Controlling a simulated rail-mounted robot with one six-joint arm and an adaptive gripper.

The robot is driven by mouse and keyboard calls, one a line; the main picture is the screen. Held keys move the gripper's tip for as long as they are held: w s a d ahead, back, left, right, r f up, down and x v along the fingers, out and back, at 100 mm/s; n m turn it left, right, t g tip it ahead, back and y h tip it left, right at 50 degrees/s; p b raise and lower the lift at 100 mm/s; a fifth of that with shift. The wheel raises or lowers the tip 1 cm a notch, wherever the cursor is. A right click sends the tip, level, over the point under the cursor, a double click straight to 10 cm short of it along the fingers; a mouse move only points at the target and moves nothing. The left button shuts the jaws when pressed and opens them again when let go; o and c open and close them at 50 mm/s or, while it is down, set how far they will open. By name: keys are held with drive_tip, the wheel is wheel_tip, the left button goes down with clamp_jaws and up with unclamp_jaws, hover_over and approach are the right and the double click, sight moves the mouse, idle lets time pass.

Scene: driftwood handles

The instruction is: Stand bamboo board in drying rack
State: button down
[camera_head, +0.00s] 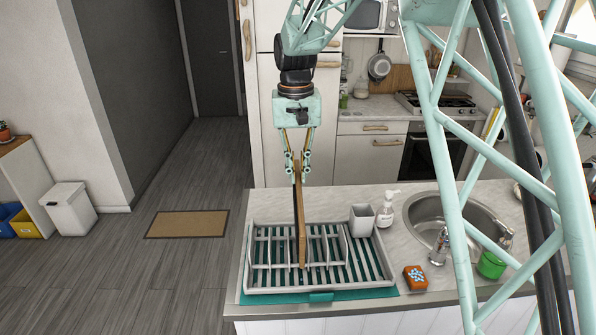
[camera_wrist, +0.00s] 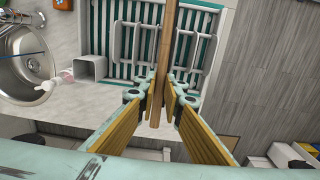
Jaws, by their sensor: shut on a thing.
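The bamboo board (camera_head: 301,220) is held upright, edge-on to the head camera, over the middle of the drying rack (camera_head: 257,287). Its lower end reaches down among the rack's dividers; whether it touches the rack's floor I cannot tell. My gripper (camera_head: 298,172) is shut on the top of the board. In the wrist view my gripper (camera_wrist: 161,100) pinches the board (camera_wrist: 169,45) between its wooden-looking fingers, and the rack (camera_wrist: 122,40) with its dividers lies beyond on both sides.
A grey cup (camera_head: 361,220) stands at the rack's back right corner, with a white soap bottle (camera_head: 386,208) beside it. The sink (camera_head: 440,222), an orange sponge box (camera_head: 415,278) and a green container (camera_head: 491,264) are further right.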

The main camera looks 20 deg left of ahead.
drive_tip(key=shift+f+b, duration=0.35)
drive_tip(key=shift+f, duration=0.65)
drive_tip(key=c, duration=2.6)
unclamp_jaws()
drive_tip(key=shift+c, duration=0.2)
wheel_tip(320, 180, up, 12)
drive_tip(key=shift+a, duration=0.1)
